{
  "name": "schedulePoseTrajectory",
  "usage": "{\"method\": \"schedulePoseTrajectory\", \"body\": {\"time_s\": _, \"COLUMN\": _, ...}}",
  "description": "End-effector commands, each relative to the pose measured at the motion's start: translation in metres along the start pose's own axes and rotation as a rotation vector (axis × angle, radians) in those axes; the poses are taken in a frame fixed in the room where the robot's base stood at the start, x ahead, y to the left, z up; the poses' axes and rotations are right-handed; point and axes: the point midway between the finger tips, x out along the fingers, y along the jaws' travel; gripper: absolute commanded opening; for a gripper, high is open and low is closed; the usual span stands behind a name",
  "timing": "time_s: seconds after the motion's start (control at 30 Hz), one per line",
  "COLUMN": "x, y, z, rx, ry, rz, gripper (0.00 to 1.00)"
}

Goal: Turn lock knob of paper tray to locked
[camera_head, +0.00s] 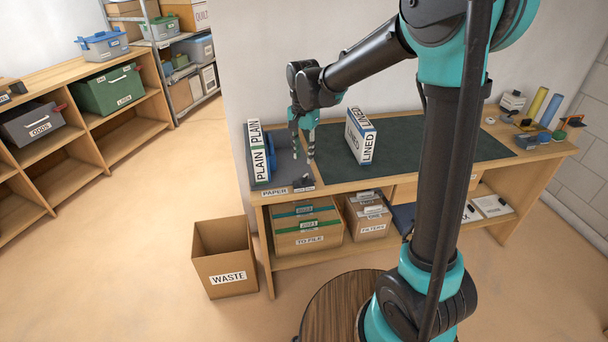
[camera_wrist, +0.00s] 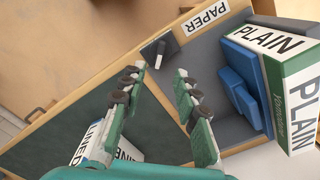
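The grey paper tray (camera_head: 288,172) is set in the left end of the workbench, with a "PAPER" label on the front edge. It also shows in the wrist view (camera_wrist: 208,70). A small dark lock knob (camera_head: 303,184) sits near the tray's front right corner; in the wrist view, the knob (camera_wrist: 160,50) shows a lighter grey lever. Which setting it is at cannot be told. My gripper (camera_head: 303,157) points down above the tray area, behind the knob. In the wrist view my gripper (camera_wrist: 159,71) is open and empty, with the knob just beyond the fingertips, seemingly apart from them.
A white and green "PLAIN" box (camera_wrist: 289,72) stands at the tray's left, with a blue block (camera_wrist: 242,85) beside it. A "LINED" box (camera_head: 361,136) stands on the dark mat (camera_head: 415,143) to the right. A "WASTE" box (camera_head: 224,258) is on the floor.

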Motion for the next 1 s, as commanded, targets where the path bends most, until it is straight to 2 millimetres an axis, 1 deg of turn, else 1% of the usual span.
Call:
{"method": "schedulePoseTrajectory", "body": {"time_s": 0.03, "x": 0.011, "y": 0.000, "z": 0.000, "rx": 0.000, "ry": 0.000, "rz": 0.000, "gripper": 0.31}}
{"method": "schedulePoseTrajectory", "body": {"time_s": 0.2, "x": 0.043, "y": -0.001, "z": -0.001, "rx": 0.000, "ry": 0.000, "rz": 0.000, "gripper": 0.31}}
{"method": "schedulePoseTrajectory", "body": {"time_s": 0.3, "x": 0.060, "y": 0.000, "z": 0.000, "rx": 0.000, "ry": 0.000, "rz": 0.000, "gripper": 0.31}}
{"method": "schedulePoseTrajectory", "body": {"time_s": 0.43, "x": 0.075, "y": 0.000, "z": 0.000, "rx": 0.000, "ry": 0.000, "rz": 0.000, "gripper": 0.31}}
{"method": "schedulePoseTrajectory", "body": {"time_s": 0.6, "x": 0.085, "y": 0.000, "z": 0.000, "rx": 0.000, "ry": 0.000, "rz": 0.000, "gripper": 0.31}}
{"method": "schedulePoseTrajectory", "body": {"time_s": 0.87, "x": 0.087, "y": 0.000, "z": 0.000, "rx": 0.000, "ry": 0.000, "rz": 0.000, "gripper": 0.31}}
{"method": "schedulePoseTrajectory", "body": {"time_s": 0.9, "x": 0.086, "y": 0.000, "z": 0.000, "rx": 0.000, "ry": 0.000, "rz": 0.000, "gripper": 0.30}}
{"method": "schedulePoseTrajectory", "body": {"time_s": 1.0, "x": 0.086, "y": 0.000, "z": 0.000, "rx": 0.000, "ry": 0.000, "rz": 0.000, "gripper": 0.17}}
